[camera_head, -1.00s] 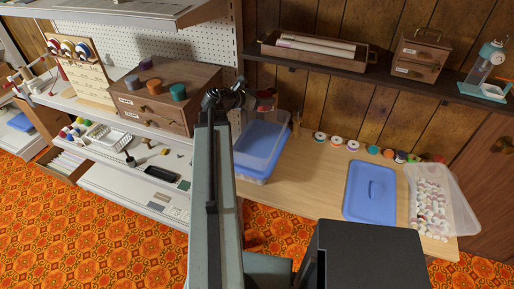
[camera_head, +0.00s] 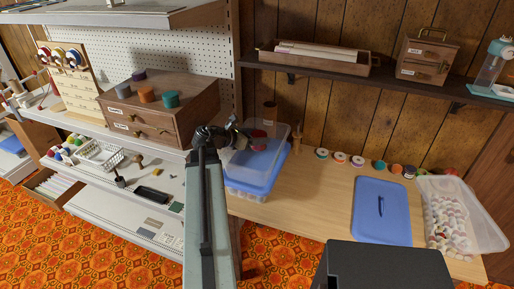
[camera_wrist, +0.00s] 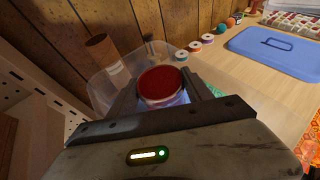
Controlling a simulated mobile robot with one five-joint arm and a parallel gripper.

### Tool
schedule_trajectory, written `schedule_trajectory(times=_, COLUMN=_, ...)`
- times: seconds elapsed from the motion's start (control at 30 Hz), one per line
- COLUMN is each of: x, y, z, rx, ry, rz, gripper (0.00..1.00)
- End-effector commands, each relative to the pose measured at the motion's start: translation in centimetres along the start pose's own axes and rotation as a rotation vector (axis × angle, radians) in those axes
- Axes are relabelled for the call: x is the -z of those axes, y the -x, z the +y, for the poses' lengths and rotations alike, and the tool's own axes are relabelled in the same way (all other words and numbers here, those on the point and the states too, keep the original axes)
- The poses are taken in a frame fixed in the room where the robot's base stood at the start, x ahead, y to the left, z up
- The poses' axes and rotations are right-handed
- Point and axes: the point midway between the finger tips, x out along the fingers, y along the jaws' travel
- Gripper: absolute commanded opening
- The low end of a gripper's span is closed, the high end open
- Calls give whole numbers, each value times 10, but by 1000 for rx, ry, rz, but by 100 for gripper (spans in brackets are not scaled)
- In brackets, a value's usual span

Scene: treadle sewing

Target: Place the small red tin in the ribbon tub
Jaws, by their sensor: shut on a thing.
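My gripper (camera_head: 246,136) is shut on the small red tin (camera_head: 259,141). The tin also shows in the wrist view (camera_wrist: 163,82), its round dark red top facing the camera between the two fingers. A clear plastic tub with blue in its lower part (camera_head: 262,172) stands on the wooden table, against the panelled wall. In the head view the tin overlaps the upper part of this tub. In the wrist view the clear tub wall (camera_wrist: 112,75) rises behind and left of the tin. The tin's underside and its exact height against the rim are hidden.
A second clear tub (camera_head: 478,205) with many small round pieces stands at the table's right, beside a flat blue lid (camera_head: 382,212). Several spools (camera_head: 340,157) line the table's back edge. A wooden drawer box (camera_head: 160,115) stands left of my gripper. The table's middle is clear.

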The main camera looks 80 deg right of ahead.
Motion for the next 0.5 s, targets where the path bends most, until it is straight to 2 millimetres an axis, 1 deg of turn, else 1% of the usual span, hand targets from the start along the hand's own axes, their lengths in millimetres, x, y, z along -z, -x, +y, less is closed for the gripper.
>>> schedule_trajectory(times=0.03, x=15, y=-6, z=0, rx=0, ry=0, rz=0, gripper=19)
schedule_trajectory(times=0.13, x=30, y=-12, z=0, rx=-1, ry=0, rz=0, gripper=19)
schedule_trajectory(times=0.37, x=27, y=-11, z=0, rx=-1, ry=0, rz=0, gripper=19)
schedule_trajectory(times=0.5, x=31, y=-12, z=1, rx=-1, ry=0, rz=0, gripper=19)
